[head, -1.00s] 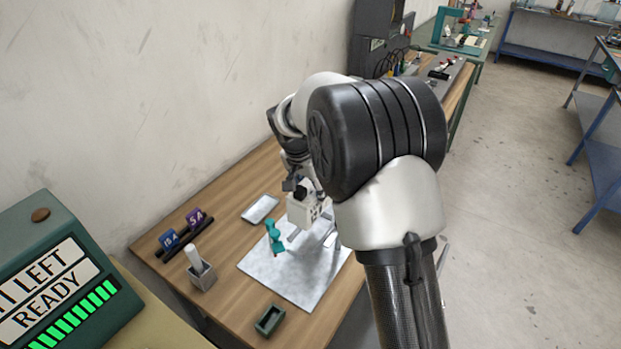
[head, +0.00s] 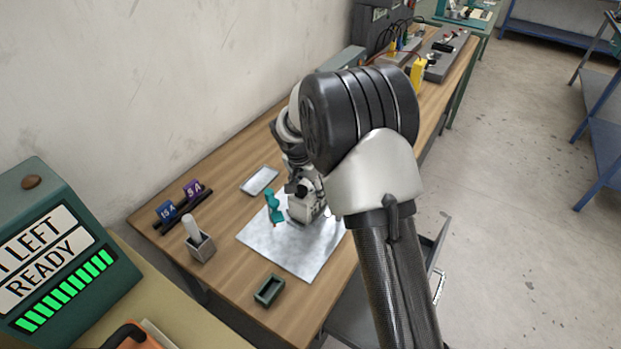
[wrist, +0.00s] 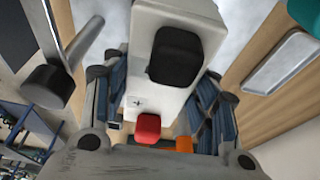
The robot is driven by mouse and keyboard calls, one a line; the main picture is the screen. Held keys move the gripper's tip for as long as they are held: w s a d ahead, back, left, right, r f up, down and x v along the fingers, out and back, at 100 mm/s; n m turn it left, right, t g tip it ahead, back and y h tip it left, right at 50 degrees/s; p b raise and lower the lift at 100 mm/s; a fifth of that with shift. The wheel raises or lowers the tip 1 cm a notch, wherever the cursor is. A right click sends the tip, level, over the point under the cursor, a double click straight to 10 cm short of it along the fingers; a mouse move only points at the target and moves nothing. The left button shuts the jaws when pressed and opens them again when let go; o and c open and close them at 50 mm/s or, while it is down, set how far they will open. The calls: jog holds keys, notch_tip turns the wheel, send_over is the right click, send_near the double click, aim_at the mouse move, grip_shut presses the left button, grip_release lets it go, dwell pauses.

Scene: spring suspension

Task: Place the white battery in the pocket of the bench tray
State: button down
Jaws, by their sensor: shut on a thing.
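The white battery (wrist: 146,90) is a white block with a black patch, a plus mark and a red terminal, seen close up in the wrist view. My gripper (wrist: 162,98) is shut on it, a finger on each side. In the head view the battery (head: 302,211) is over the pale mat, partly hidden by my gripper (head: 303,190); I cannot tell whether it touches. A shallow pale tray (head: 260,180) lies on the bench to the left, likely the bench tray; it also shows in the wrist view (wrist: 298,62). I cannot make out a pocket.
A teal clamp-like object (head: 274,206) stands on the mat (head: 297,262), close left of my gripper. A dark green open box (head: 269,290) is near the bench's front. A grey holder (head: 202,248) with a white stick and a rack of fuse labels (head: 182,208) stand left.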

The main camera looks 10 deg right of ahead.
jog(key=shift+w, duration=0.2)
jog(key=c, duration=0.6)
grip_release()
jog(key=shift+s+f, duration=0.2)
jog(key=shift+s, duration=0.05)
